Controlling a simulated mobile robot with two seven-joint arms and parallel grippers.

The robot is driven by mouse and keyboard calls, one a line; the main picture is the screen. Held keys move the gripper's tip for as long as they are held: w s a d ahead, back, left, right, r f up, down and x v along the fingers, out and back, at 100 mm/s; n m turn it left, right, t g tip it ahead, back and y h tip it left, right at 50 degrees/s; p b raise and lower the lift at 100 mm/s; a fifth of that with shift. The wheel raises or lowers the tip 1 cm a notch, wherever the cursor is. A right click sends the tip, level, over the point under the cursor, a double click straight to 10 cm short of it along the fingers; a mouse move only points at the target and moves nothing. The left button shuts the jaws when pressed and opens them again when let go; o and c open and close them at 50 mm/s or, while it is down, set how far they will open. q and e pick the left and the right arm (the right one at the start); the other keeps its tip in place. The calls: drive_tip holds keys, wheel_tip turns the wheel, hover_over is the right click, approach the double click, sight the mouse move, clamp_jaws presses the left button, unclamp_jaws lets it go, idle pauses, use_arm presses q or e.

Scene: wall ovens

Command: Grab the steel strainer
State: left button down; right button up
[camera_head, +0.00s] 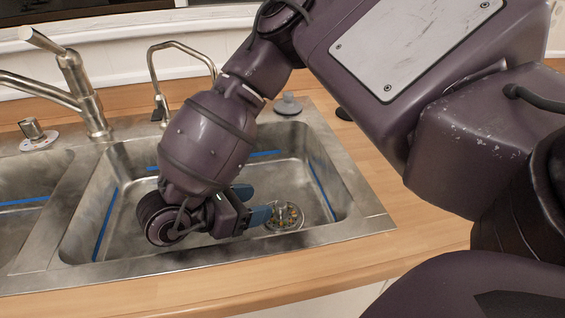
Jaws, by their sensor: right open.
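The steel strainer (284,216) sits at the bottom of the right sink basin, in the drain, with a small knob standing up in its middle. My right gripper (255,204) reaches down into this basin from the upper right. Its blue-grey fingers are open and point right, toward the strainer. The fingertips are just left of the strainer's knob; I cannot tell whether they touch it. My left gripper is not in view.
The steel basin rim (355,226) surrounds the gripper. A tall faucet (85,95) and a thin curved tap (160,85) stand behind the sink. A grey stopper (288,104) sits on the back rim.

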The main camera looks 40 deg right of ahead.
sight(276, 207)
wheel_tip(276, 207, down, 2)
drive_tip(key=shift+f, duration=0.15)
drive_tip(key=shift+d+f, duration=0.2)
drive_tip(key=shift+d, duration=0.45)
drive_tip(key=shift+s+d+f+b, duration=0.1)
drive_tip(key=shift+s+d+b, duration=0.05)
drive_tip(key=shift+d+b, duration=0.15)
drive_tip(key=b+x, duration=0.1)
drive_tip(key=x, duration=0.3)
drive_tip(key=shift+d+f, duration=0.2)
drive_tip(key=shift+d, duration=0.45)
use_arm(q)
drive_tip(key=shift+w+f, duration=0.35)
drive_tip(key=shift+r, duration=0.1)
